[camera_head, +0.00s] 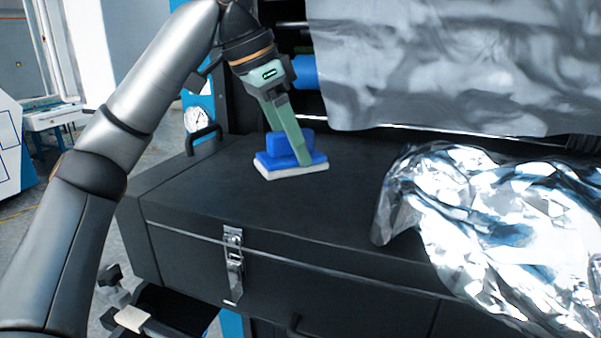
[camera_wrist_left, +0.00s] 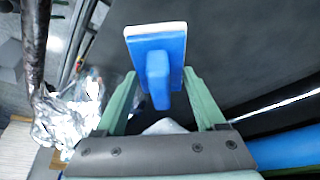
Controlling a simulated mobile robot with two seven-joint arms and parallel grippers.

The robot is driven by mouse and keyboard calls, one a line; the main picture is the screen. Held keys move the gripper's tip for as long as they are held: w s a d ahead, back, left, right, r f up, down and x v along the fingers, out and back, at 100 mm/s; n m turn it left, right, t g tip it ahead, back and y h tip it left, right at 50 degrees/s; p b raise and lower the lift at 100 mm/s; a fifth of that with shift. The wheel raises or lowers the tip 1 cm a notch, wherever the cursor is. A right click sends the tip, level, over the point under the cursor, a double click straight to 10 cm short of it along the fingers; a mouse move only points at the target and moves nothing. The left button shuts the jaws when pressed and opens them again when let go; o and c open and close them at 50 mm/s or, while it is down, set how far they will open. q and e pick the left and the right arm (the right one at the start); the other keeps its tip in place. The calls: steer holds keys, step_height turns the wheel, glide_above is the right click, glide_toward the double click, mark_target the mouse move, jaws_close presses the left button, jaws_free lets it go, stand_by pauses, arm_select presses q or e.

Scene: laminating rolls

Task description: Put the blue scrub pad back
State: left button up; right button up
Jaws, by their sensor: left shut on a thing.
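The blue scrub pad (camera_head: 265,160) has a raised blue grip block and a white underside layer. In the head view it is at the dark box top, toward the back left, white side down. I cannot tell whether it touches the surface. My left gripper (camera_head: 290,148) reaches down from above and is shut on the pad's grip block. In the left wrist view the pad (camera_wrist_left: 142,48) shows between the green fingers of my left gripper (camera_wrist_left: 162,82), its white edge at the far end. My right gripper is not in view.
The dark box (camera_head: 200,205) has a metal latch (camera_head: 233,262) on its front. Crumpled silver foil (camera_head: 490,210) covers its right side, and a silver sheet (camera_head: 450,65) hangs behind. A round gauge (camera_head: 198,119) stands at the back left. The box top between pad and foil is clear.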

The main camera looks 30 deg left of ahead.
arm_select(q)
steer(key=w+f, duration=0.2)
steer(key=f, duration=0.1)
steer(key=shift+w+f, duration=0.15)
steer(key=shift+w, duration=0.2)
steer(key=shift+f, duration=1.5)
steer(key=shift+f, duration=0.15)
steer(key=o, duration=1.3)
steer(key=shift+v, duration=6.15)
steer(key=shift+w+d, duration=0.1)
steer(key=shift+w, duration=0.05)
